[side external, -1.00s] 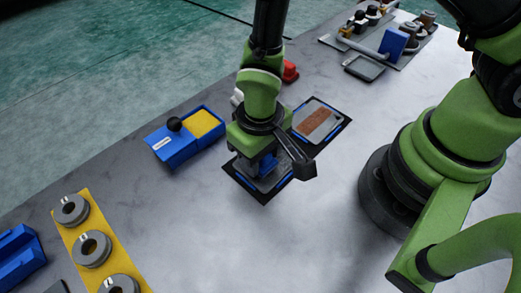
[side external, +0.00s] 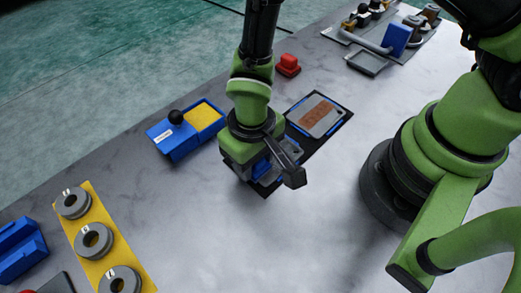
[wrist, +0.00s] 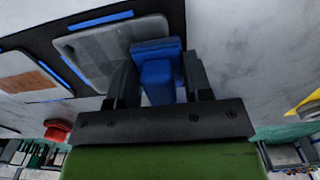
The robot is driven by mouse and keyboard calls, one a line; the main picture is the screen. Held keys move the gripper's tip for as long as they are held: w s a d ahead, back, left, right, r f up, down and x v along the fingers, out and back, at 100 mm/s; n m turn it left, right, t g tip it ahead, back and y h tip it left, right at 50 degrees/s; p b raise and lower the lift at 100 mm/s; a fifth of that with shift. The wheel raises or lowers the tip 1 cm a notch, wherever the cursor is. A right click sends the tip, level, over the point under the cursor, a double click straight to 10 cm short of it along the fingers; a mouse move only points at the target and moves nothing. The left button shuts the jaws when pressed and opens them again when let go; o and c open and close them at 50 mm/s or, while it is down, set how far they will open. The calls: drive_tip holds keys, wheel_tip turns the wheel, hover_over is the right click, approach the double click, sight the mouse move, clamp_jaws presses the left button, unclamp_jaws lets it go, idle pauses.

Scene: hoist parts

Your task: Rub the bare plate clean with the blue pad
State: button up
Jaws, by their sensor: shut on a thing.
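My gripper (wrist: 158,85) is shut on the blue pad (wrist: 157,60), which sits between the two dark fingers. In the side view the pad (side external: 263,172) is partly hidden under my gripper. The bare plate (wrist: 88,48) is grey with darker streaks and lies on a black mat with blue edge strips. It also shows in the side view (side external: 292,149), largely covered by my gripper. The pad is at one end of this plate; I cannot tell whether it touches. A second plate (side external: 312,120) beside it bears a brown patch (side external: 317,114).
A blue box (side external: 176,142) with a yellow top part and black knob stands left of my gripper. A red block (side external: 288,65) is behind. A yellow strip (side external: 112,255) with grey rings lies front left. Trays and parts (side external: 368,62) stand at the back.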

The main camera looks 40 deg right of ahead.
drive_tip(key=shift+a, duration=1)
drive_tip(key=shift+f, duration=0.15)
drive_tip(key=shift+s+d+f, duration=0.1)
drive_tip(key=shift+d, duration=1)
drive_tip(key=shift+d+f, duration=0.1)
drive_tip(key=shift+d, duration=0.95)
drive_tip(key=shift+c, duration=0.6)
drive_tip(key=shift+r, duration=0.1)
wheel_tip(320, 180, up, 4)
drive_tip(key=shift+a+r, duration=0.1)
drive_tip(key=shift+r, duration=0.9)
